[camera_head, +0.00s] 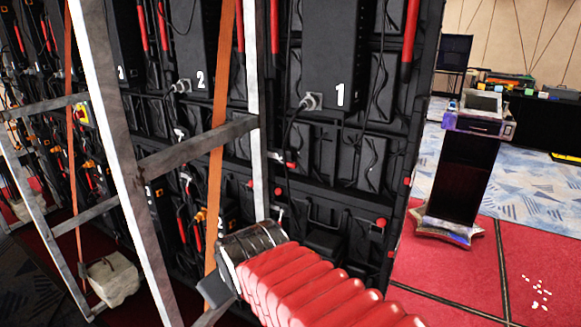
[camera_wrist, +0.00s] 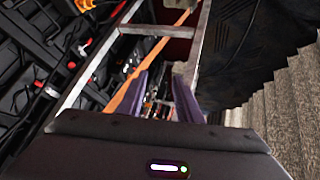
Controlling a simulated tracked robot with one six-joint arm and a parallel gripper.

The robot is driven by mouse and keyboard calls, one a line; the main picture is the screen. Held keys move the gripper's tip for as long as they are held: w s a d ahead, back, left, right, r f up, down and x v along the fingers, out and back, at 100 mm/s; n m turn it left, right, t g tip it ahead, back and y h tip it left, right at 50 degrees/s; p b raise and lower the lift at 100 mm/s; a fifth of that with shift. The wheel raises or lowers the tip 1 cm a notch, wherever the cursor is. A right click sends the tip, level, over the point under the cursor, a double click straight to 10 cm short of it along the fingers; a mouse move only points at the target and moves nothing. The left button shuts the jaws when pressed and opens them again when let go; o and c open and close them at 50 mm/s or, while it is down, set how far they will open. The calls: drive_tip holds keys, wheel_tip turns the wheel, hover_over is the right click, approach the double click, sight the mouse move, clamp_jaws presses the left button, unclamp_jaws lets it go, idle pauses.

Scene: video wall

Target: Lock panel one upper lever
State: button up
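Panel one is the black unit marked with a white 1 (camera_head: 340,95) in the middle of the head view. A long red lever (camera_head: 410,38) stands near-upright at its upper right, and another red lever (camera_head: 274,27) is at its upper left. I cannot tell which is the upper lever. In the wrist view, the two dark purple fingers of my gripper (camera_wrist: 160,85) are apart with nothing held between them. In the head view my red-sleeved arm reaches up from the bottom, its end low and left of panel one. The fingers are not clear there.
A grey metal frame (camera_head: 112,150) and an orange strap (camera_head: 218,150) stand before the panels at left. A stone-like weight (camera_head: 112,278) sits low. A black lectern (camera_head: 462,165) stands at right. Red carpet (camera_head: 460,262) between is mostly clear. Steps (camera_wrist: 285,110) show at right in the wrist view.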

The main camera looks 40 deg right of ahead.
drive_tip(key=w+d+r+n+t+h, duration=0.1)
drive_tip(key=w+d+n+t+h, duration=0.1)
drive_tip(key=w+d, duration=0.5)
drive_tip(key=w+d+r+n+t+h, duration=0.1)
drive_tip(key=w+d+n+t+h, duration=0.3)
drive_tip(key=d, duration=0.6)
drive_tip(key=n+t, duration=0.3)
drive_tip(key=n, duration=0.2)
approach(292, 166)
drive_tip(key=v, duration=0.3)
drive_tip(key=shift+r, duration=0.1)
drive_tip(key=shift+w, duration=0.15)
drive_tip(key=x, duration=1.3)
drive_tip(key=shift+w+d, duration=0.2)
drive_tip(key=shift+w, duration=0.05)
drive_tip(key=shift+c, duration=0.5)
